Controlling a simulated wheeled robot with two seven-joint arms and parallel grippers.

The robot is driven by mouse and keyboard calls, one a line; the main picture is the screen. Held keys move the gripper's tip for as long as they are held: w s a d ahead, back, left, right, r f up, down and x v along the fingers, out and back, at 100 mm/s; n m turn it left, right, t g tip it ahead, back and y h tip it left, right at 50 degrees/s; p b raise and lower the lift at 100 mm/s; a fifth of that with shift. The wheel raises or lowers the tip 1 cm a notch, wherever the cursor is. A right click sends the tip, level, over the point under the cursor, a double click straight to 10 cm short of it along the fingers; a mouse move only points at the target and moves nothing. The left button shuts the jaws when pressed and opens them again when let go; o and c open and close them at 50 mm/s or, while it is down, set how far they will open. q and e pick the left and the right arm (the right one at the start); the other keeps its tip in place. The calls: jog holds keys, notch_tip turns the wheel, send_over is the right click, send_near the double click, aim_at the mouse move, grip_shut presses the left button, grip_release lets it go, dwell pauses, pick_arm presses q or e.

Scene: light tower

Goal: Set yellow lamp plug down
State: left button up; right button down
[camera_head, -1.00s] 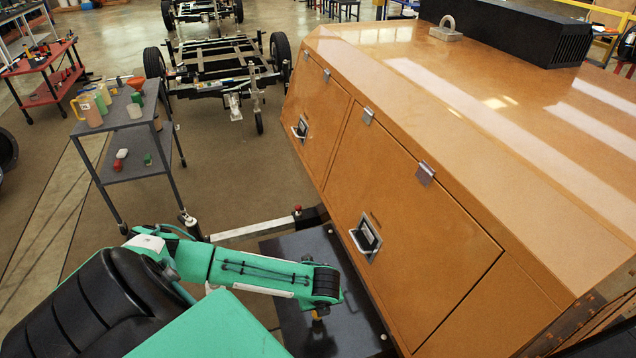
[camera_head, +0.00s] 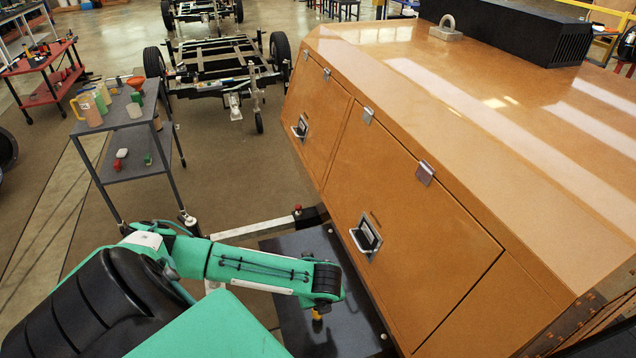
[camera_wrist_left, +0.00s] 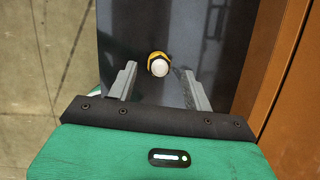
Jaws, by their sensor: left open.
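The yellow lamp plug (camera_wrist_left: 158,64) shows in the left wrist view as a yellow ring with a pale round end. It is over the dark flat plate (camera_wrist_left: 205,25). In the head view a small yellow part of the plug (camera_head: 317,314) shows just below the end of my left arm. My left gripper (camera_wrist_left: 160,75) is open, with one grey finger on each side of the plug and gaps between. In the head view its fingers are hidden under the arm. My right gripper is in neither view.
The orange cabinet (camera_head: 420,240) with latched doors stands close along the plate's right side. A grey shelf cart (camera_head: 130,170) with jugs and small items stands at the left. A wheeled chassis (camera_head: 220,75) is farther back.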

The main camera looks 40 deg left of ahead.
pick_arm(q)
jog(key=v, duration=0.9)
jog(key=shift+d+r+b, duration=0.15)
jog(key=shift+r+b, duration=0.2)
jog(key=shift+b, duration=0.1)
jog(key=shift+s, duration=0.15)
